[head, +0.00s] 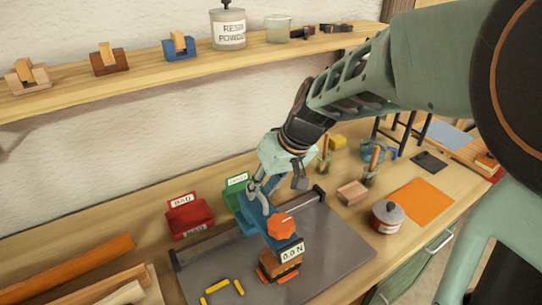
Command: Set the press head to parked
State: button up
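The press head (258,222) is a blue arm with an orange knob (280,225) and a white display reading 0.0 N (292,251) at its front. It stands on the dark grey plate (330,255). Brown and orange blocks (280,265) sit under its front end. My gripper (278,190) is just above and behind the orange knob, fingers pointing down and spread apart, with nothing seen between them. One finger overlaps the blue arm in the head view; I cannot tell whether they touch. My gripper hides part of the press's rear.
A red bin (189,215) and a green bin (231,195) stand behind the plate. Yellow pieces (217,286) lie on its front left. A wooden block (352,193), a lidded jar (388,217) and an orange sheet (421,202) are to the right. Wooden strips (70,268) lie left.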

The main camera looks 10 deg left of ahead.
grip_shut()
jog(key=w+d+b, duration=0.2)
jog(key=w+d, duration=0.9)
jog(key=d, duration=0.4)
jog(key=shift+w+d, duration=0.3)
jog(key=shift+w, duration=0.05)
jog(key=shift+r, duration=0.1)
jog(key=shift+o, duration=0.8)
grip_release()
jog(key=shift+w+d, duration=0.1)
jog(key=v, duration=1.2)
